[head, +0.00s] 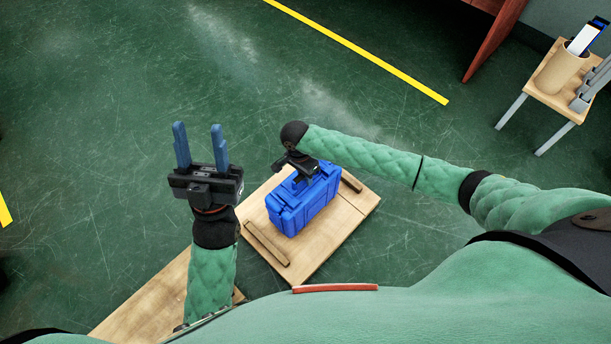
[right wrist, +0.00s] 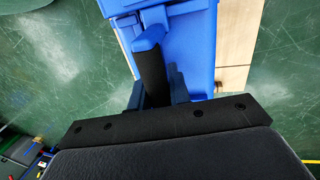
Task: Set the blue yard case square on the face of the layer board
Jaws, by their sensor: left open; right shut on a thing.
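The blue yard case (head: 308,205) is over the middle of the pale wooden layer board (head: 335,238) in the head view, its long side roughly in line with the board's lower right edge. I cannot tell whether it touches the board or hangs just above it. My right gripper (head: 297,172) is shut on the top of the case, partly hiding it. In the right wrist view the case (right wrist: 190,45) fills the top, with the board (right wrist: 235,40) beside it. My left gripper (head: 200,147) is open and empty, fingers pointing up the picture, left of the board.
Wooden strips lie on the board on both sides of the case, one at the lower left (head: 267,243) and one at the upper right (head: 351,181). Another wooden surface (head: 140,305) is at the lower left. A small table (head: 550,92) stands far right.

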